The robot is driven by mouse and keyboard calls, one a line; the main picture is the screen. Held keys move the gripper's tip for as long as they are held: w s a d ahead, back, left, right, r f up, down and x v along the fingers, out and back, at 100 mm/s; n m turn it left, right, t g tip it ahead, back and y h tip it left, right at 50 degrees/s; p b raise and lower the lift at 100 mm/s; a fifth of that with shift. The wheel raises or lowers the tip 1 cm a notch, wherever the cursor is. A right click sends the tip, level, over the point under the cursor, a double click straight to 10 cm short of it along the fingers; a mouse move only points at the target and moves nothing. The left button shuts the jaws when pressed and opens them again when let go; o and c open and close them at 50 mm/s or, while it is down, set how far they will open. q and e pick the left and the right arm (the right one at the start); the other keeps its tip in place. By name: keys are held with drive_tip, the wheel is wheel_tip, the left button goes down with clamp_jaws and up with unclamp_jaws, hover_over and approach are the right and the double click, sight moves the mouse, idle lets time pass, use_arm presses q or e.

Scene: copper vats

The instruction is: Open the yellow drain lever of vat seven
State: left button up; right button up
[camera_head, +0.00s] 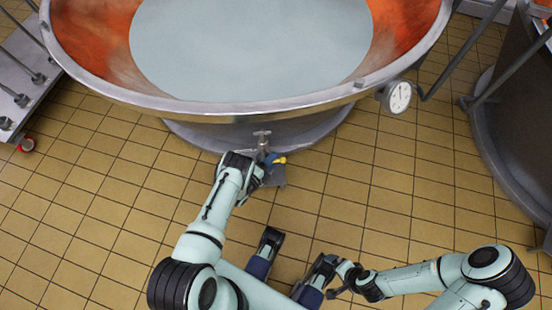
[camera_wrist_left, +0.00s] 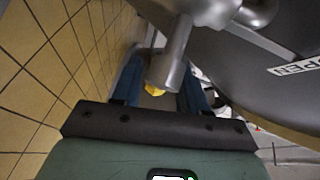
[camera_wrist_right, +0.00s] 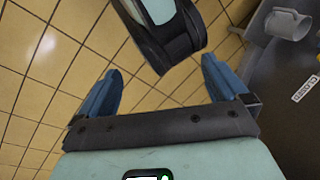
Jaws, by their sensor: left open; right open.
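The vat (camera_head: 250,105) is a wide bowl with orange-copper inner walls and pale liquid. A grey drain valve (camera_head: 262,142) sits low on its near side, with the yellow lever (camera_head: 279,160) beside it. My left gripper (camera_head: 270,163) is open at the lever. In the left wrist view, the yellow lever (camera_wrist_left: 154,90) shows between the two blue fingers, partly hidden behind a grey pipe (camera_wrist_left: 171,55). I cannot tell whether the fingers touch it. My right gripper (camera_wrist_right: 162,68) is open and empty, away from the lever, with a teal and black arm link ahead of it.
An "OPEN" label (camera_wrist_left: 297,66) is on the vat in the left wrist view. Another label (camera_wrist_right: 305,88) shows in the right wrist view. A dial gauge (camera_head: 398,97) hangs at the rim. A cart (camera_head: 30,85) stands left, another vat (camera_head: 510,120) right. Tiled floor between is clear.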

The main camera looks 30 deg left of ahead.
use_arm(q)
drive_tip(key=shift+x, duration=1.15)
use_arm(e)
drive_tip(key=shift+w+d+f, duration=0.25)
drive_tip(key=shift+w+f, duration=0.1)
drive_tip(key=shift+w, duration=0.2)
use_arm(q)
clamp_jaws()
drive_tip(key=shift+b, duration=0.3)
use_arm(e)
drive_tip(key=shift+f+t, duration=0.1)
drive_tip(key=shift+t, duration=0.2)
